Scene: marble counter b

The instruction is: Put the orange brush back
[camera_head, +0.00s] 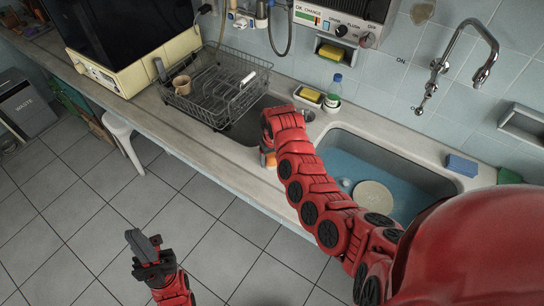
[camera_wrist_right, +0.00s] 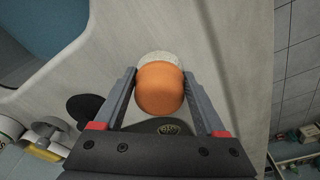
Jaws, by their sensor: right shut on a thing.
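The orange brush (camera_wrist_right: 160,90) is between the two fingers of my right gripper (camera_wrist_right: 160,76), with its pale bristle end (camera_wrist_right: 158,58) just beyond the orange part. My right gripper is shut on it, over the pale counter. In the head view only a bit of the orange brush (camera_head: 268,160) shows below my red right wrist, near the counter's front edge by the smaller sink; the wrist hides the rest. My left gripper (camera_head: 143,243) is over the tiled floor, away from the counter, and nothing shows in it. Its jaw gap is unclear.
A wire dish rack (camera_head: 228,90) with a tan cup (camera_head: 182,85) stands left of the smaller sink (camera_head: 245,125). A bottle (camera_head: 333,92) and a yellow sponge (camera_head: 311,95) are behind. The water-filled sink (camera_head: 345,155) holds a plate (camera_head: 373,196). A blue sponge (camera_head: 462,166) lies right.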

